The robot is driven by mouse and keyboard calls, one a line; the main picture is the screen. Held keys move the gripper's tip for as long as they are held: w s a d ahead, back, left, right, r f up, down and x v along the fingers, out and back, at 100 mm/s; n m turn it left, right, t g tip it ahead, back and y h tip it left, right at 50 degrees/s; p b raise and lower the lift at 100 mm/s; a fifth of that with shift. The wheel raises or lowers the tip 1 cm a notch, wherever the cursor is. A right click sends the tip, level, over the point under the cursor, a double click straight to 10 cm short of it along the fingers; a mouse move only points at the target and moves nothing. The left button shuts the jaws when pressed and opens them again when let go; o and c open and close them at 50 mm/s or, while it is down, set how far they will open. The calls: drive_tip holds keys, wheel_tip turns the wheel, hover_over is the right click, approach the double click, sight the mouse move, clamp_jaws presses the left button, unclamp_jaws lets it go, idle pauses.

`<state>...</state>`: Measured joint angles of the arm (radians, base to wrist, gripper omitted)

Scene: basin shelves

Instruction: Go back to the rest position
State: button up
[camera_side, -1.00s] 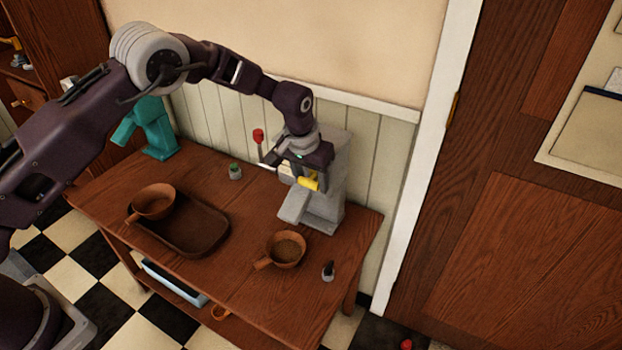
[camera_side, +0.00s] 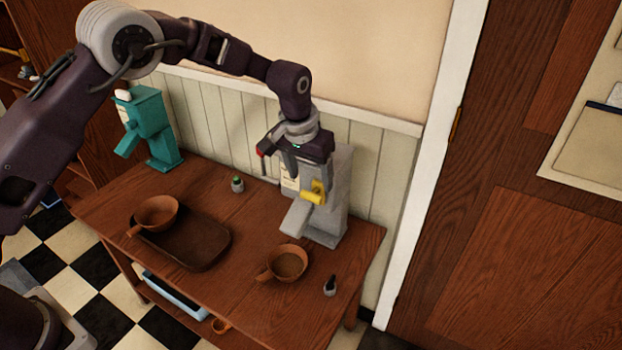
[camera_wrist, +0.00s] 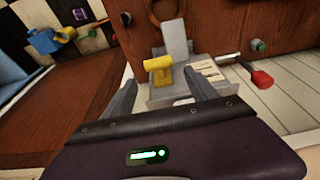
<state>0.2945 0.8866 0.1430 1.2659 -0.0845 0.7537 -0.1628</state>
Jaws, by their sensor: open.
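My gripper (camera_side: 304,168) is open and empty. In the side view it hangs above and in front of the grey machine (camera_side: 334,190), close to its yellow handle (camera_side: 314,192). In the wrist view the gripper (camera_wrist: 163,98) has its fingers spread, with the yellow handle (camera_wrist: 159,70) seen between and beyond them. The handle looks apart from both fingers. A red-tipped lever (camera_wrist: 261,79) sticks out from the side of the grey machine; in the side view it is partly hidden by my gripper.
The wall is close behind. Space above the table front is free.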

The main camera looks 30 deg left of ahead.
drive_tip(key=s+a+r+t, duration=0.1)
drive_tip(key=s+a+r, duration=0.2)
drive_tip(key=s+r, duration=0.45)
drive_tip(key=s+a+r, duration=0.3)
drive_tip(key=s+r, duration=0.2)
drive_tip(key=r, duration=0.6)
drive_tip(key=s+a+t, duration=0.1)
drive_tip(key=s+a, duration=0.1)
drive_tip(key=s, duration=1.1)
drive_tip(key=s+a, duration=0.3)
drive_tip(key=s, duration=1)
drive_tip(key=shift+s+t, duration=0.15)
drive_tip(key=shift+t, duration=0.25)
